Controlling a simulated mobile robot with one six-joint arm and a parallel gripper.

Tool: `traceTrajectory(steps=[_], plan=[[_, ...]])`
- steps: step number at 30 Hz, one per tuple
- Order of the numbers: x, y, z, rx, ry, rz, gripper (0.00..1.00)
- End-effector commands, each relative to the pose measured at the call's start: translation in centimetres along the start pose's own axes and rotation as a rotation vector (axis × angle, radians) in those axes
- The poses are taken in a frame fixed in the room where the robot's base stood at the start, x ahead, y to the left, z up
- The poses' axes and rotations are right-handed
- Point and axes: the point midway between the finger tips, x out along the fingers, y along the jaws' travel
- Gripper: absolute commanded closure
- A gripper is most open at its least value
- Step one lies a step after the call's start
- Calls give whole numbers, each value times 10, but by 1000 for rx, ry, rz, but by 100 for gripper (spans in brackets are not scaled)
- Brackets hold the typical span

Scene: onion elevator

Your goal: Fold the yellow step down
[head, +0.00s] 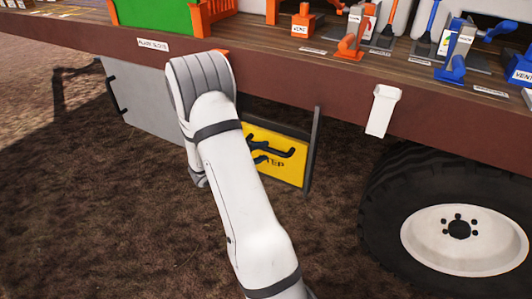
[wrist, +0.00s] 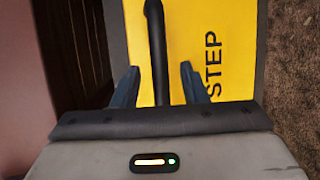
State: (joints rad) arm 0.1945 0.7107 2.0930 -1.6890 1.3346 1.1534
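The yellow step (head: 291,169) is an upright panel marked STEP in a dark grey frame, under the edge of the wooden deck. In the wrist view the step (wrist: 232,62) shows close up with its black bar handle (wrist: 157,48). My gripper (wrist: 158,82) is open, its two fingers on either side of the handle, with yellow visible between the bar and each finger. In the head view my arm hides part of the step. Dark shapes in front of the yellow face there are hard to tell apart.
The brown deck edge (head: 290,84) runs above the step, with orange and blue levers (head: 350,42) on the deck. A white bracket (head: 382,110) hangs from this edge. A large wheel (head: 455,225) stands at right. A grey panel (head: 155,98) is at left. Bare soil lies below.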

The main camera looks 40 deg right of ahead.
Motion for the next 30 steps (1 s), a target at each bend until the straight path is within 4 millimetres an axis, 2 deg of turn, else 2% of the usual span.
traceTrajectory(steps=[3, 7, 17, 30], plan=[[19, -1, 1, 0, -3, -1, 60], [30, -1, 0, 0, -2, -1, 60], [34, 0, 0, -1, -1, -1, 60], [34, 0, 1, -1, -2, -2, 96]])
